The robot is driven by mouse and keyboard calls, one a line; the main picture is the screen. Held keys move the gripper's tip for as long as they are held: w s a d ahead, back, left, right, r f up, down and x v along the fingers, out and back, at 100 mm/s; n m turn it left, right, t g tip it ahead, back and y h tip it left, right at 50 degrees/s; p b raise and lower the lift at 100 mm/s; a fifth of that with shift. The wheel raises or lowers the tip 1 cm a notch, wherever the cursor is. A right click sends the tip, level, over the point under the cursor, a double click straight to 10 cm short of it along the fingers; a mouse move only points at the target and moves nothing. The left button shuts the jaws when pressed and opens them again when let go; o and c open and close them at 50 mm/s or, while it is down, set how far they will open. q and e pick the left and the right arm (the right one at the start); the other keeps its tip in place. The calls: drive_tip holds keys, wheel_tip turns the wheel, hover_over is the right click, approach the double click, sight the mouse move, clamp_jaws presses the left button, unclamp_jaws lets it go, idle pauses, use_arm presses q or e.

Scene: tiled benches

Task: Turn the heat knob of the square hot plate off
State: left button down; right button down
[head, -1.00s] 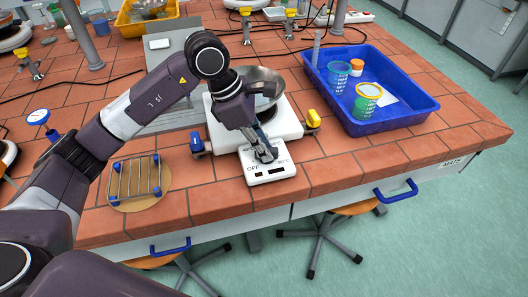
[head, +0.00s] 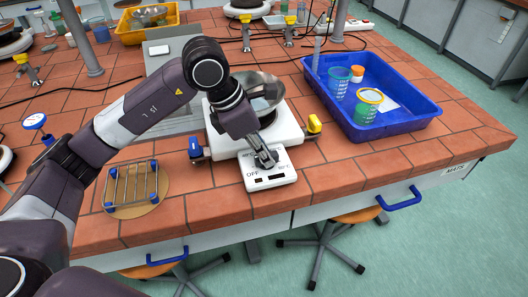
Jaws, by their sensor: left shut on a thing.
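The square white hot plate (head: 283,136) stands near the front edge of the tiled bench, with a metal bowl (head: 268,91) on it. Its white control panel (head: 259,184) faces the front and carries an "OFF" mark at its left. My left gripper (head: 266,163) points down at the panel and is shut on the heat knob. The fingers hide the knob, so its setting cannot be read. My right gripper is not in view.
A blue tray (head: 431,104) with beakers stands to the right. A wire rack (head: 133,184) on a round mat lies to the left. Blue (head: 195,149) and yellow (head: 314,124) taps flank the hot plate. Bare tiles lie between panel and tray.

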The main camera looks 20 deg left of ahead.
use_arm(q)
drive_tip(key=c, duration=1.8)
unclamp_jaws()
drive_tip(key=shift+c, duration=0.2)
drive_tip(key=shift+r, duration=0.15)
drive_tip(key=v, duration=1.1)
drive_tip(key=shift+a+r, duration=0.2)
drive_tip(key=shift+r, duration=0.15)
drive_tip(key=shift+s, duration=0.1)
